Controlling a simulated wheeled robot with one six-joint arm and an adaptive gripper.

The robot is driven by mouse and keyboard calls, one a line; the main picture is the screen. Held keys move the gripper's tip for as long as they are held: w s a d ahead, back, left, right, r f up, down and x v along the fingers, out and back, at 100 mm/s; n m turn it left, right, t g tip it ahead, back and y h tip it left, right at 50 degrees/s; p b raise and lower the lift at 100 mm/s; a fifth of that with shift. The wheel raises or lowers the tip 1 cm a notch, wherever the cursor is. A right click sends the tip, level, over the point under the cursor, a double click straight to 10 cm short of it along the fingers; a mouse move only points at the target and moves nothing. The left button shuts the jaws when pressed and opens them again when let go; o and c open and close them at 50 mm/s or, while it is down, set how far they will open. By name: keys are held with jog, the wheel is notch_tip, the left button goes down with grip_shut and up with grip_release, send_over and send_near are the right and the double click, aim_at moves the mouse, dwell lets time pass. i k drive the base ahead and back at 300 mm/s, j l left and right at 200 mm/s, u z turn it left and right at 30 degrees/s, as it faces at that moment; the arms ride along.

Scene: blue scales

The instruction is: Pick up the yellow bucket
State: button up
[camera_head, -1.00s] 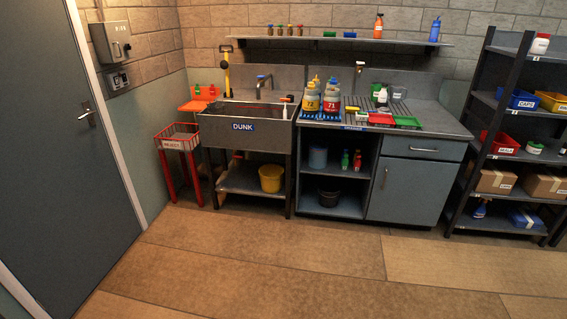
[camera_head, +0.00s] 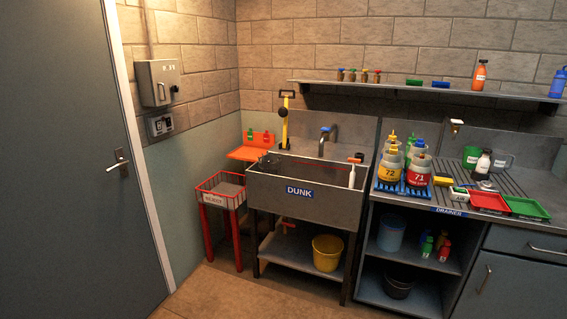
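The yellow bucket (camera_head: 327,253) stands upright on the low shelf (camera_head: 290,254) under the sink, toward the shelf's right end. The sink (camera_head: 305,199) with the "DUNK" label is above it, and a dark sink leg stands just right of it. The front of the bucket is in plain view. My gripper does not show in the head view.
A red stand marked "REJECT" (camera_head: 222,202) is left of the sink. An open cabinet (camera_head: 418,262) at right holds a blue-grey bucket (camera_head: 391,234) and a dark bucket (camera_head: 398,284). A door (camera_head: 75,170) is at left. Bare floor (camera_head: 225,296) lies in front.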

aim_at(328, 248)
jog(key=i, duration=1.95)
jog(key=i+z, duration=0.1)
jog(key=i, duration=0.5)
jog(key=i+j, duration=0.1)
jog(key=i, duration=0.45)
jog(key=i+j+z, duration=0.15)
jog(key=i, duration=0.45)
